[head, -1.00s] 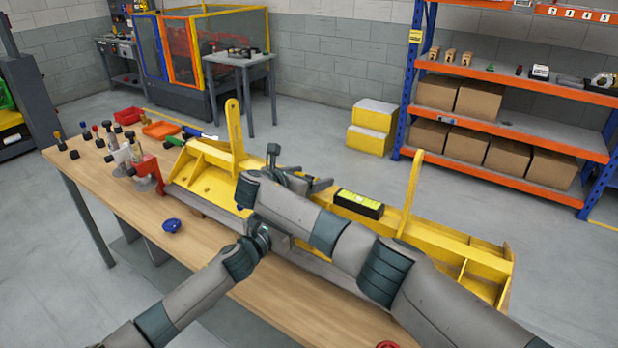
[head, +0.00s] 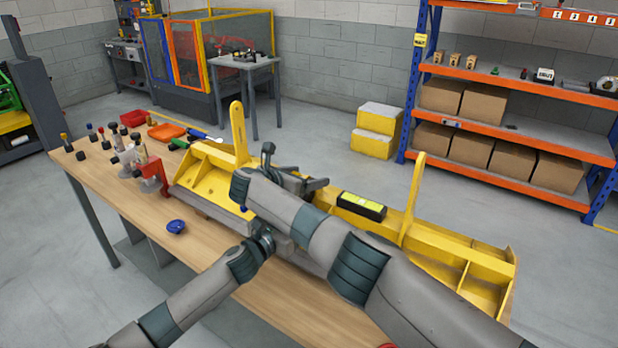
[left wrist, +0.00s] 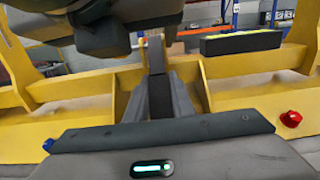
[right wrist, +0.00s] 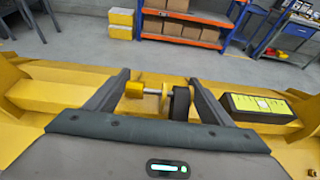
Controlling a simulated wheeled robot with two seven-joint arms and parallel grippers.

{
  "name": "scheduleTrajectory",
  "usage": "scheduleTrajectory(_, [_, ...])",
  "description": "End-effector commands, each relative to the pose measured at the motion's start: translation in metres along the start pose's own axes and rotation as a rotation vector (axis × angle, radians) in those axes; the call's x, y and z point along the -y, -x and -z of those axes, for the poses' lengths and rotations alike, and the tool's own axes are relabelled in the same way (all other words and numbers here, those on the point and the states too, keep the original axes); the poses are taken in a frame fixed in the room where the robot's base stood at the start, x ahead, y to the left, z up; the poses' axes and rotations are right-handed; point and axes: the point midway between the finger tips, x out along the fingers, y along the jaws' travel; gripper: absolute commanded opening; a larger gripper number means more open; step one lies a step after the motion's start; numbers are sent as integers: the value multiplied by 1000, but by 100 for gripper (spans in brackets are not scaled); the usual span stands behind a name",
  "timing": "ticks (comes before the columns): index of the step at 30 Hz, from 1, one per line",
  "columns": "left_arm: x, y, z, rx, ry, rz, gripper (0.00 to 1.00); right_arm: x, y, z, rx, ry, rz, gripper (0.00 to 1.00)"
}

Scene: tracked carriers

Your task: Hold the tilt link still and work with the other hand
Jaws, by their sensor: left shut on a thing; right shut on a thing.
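The yellow frame (head: 400,228) lies along the bench with two upright arms. In the left wrist view my left gripper (left wrist: 158,78) is shut on the dark, upright tilt link (left wrist: 158,95). The link's upper end runs up beside my other dark arm parts. In the right wrist view my right gripper (right wrist: 160,82) has its fingers apart around a silver pin (right wrist: 153,92) with a yellow end (right wrist: 134,90) at left and a dark rounded link end (right wrist: 181,103) at right.
A black box with a yellow-green level (head: 361,206) sits on the frame. A blue knob (head: 176,227) lies on the wooden bench (head: 150,215). Red and orange trays (head: 166,131) are behind.

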Motion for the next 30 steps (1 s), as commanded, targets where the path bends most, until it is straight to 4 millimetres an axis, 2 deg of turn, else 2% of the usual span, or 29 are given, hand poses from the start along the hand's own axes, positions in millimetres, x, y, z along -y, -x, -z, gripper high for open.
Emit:
scheduleTrajectory(1, [4,-1,-5,9,-2,8,0,-8,6,-5,7,-3,-25,53])
scheduleTrajectory(2, [4,-1,-5,9,-2,8,0,-9,6,-6,8,-3,-26,49])
scheduleTrajectory(5, [4,-1,-6,10,-2,9,0,-10,7,-6,9,-4,-28,49])
scheduleTrajectory(6, [4,-2,-6,10,-2,9,0,-10,8,-6,9,-4,-29,82])
scheduleTrajectory(8, [4,-2,-6,10,-2,9,0,-10,7,-6,8,-4,-28,97])
scheduleTrajectory(20, [3,-1,-5,8,-1,6,0,-7,8,-3,3,-3,-23,97])
scheduleTrajectory(26, [2,-1,-4,7,-1,5,0,-7,19,-3,4,-3,-23,97])
scheduleTrajectory(30, [2,-1,-4,6,-1,5,0,-7,34,-3,4,-2,-23,97])
